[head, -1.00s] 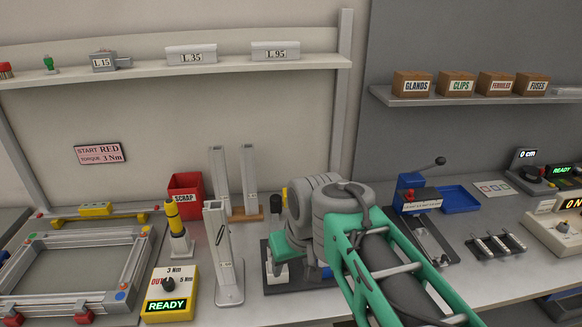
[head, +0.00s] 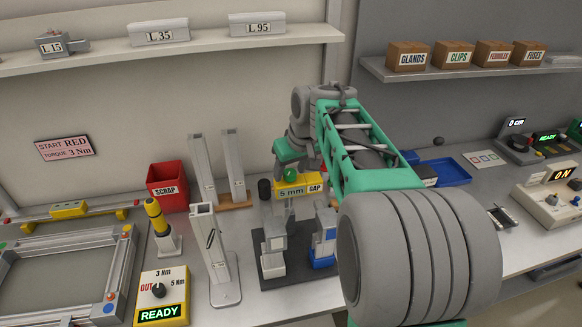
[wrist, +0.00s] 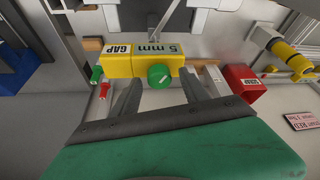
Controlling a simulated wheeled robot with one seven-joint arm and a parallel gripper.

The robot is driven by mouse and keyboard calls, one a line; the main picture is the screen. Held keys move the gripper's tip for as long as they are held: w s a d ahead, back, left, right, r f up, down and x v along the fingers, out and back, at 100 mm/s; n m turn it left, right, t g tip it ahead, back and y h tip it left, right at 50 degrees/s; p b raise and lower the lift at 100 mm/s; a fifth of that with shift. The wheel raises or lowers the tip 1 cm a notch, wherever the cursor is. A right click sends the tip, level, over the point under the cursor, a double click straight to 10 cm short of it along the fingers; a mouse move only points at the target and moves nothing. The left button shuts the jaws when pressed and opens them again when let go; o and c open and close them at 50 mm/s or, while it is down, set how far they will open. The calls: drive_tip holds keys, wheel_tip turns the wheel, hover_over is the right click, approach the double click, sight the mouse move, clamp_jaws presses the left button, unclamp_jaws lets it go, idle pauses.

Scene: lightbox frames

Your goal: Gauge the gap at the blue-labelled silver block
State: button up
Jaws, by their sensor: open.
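A yellow gauge marked "5 mm GAP" (head: 314,183) sits high above a dark base plate (head: 290,281), with a green knob (head: 289,174) on it. Below it stand a silver block (head: 273,258) with a pale foot and a silver block with blue parts (head: 323,250); any gap between block and gauge is too small to make out. My gripper (head: 290,158) is at the gauge's top in the head view. In the wrist view, the open fingers of my gripper (wrist: 160,88) stand on either side of the green knob (wrist: 160,76); contact cannot be told.
A yellow torque box (head: 162,296) reads READY. A blue tray (head: 445,171) lies to the right, partly behind my arm.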

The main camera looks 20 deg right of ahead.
drive_tip(key=shift+c, duration=0.3)
clamp_jaws()
idle(0.3)
idle(0.8)
